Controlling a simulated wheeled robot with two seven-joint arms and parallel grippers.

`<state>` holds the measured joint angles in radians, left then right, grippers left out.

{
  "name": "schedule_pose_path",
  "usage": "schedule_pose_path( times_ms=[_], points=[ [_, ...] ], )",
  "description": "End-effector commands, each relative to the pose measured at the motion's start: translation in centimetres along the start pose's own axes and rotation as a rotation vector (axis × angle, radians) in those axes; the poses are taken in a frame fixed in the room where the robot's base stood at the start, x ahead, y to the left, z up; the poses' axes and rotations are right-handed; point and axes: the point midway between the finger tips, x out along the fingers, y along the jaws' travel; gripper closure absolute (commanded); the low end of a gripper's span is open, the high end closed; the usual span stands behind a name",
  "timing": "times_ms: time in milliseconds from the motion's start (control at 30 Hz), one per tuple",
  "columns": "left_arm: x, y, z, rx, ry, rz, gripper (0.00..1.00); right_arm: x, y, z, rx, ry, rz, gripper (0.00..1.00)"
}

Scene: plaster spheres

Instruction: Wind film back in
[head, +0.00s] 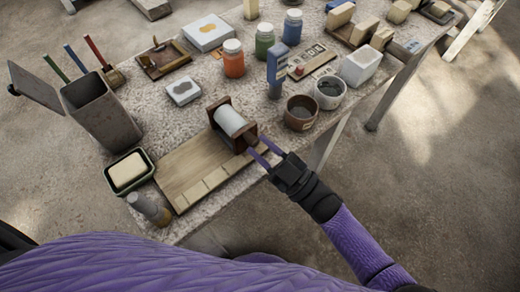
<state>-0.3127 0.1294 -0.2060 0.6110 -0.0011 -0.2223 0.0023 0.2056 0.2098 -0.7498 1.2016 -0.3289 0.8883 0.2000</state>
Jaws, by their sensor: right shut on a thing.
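A white roll of film (230,121) lies in a dark reddish-brown wooden holder (215,107) at the back right of a wooden board (178,163). The board has paler rectangles along its near edge; I cannot tell whether clear film lies over it. My right gripper (257,149), with purple fingers, reaches in from the lower right. It is shut on a small dark part at the near end of the holder, apparently its knob (251,140), mostly hidden by the fingers. My left gripper is not in view.
A soap dish (110,168) and a grey bottle (148,208) stand left of the board, a tall grey bin (100,112) behind them. Brown (300,118) and white (329,92) pots stand right of the holder. Jars (233,62) and boxes fill the back.

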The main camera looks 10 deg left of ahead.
Motion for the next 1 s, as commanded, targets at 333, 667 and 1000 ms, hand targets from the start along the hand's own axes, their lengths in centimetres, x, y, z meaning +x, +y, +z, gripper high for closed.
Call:
schedule_pose_path(
  times_ms=[333, 667, 1000],
  points=[
    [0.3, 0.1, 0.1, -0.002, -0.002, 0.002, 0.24, -0.2, 0.6, 0.3, 0.198, 0.012, 0.085, 1.00],
    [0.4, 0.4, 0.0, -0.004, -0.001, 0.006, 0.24, -0.2, 0.9, 0.4, 0.276, 0.017, 0.121, 1.00],
    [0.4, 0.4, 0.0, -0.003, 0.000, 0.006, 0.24, -0.2, 1.1, 0.4, 0.283, 0.019, 0.127, 1.00]
  ],
)
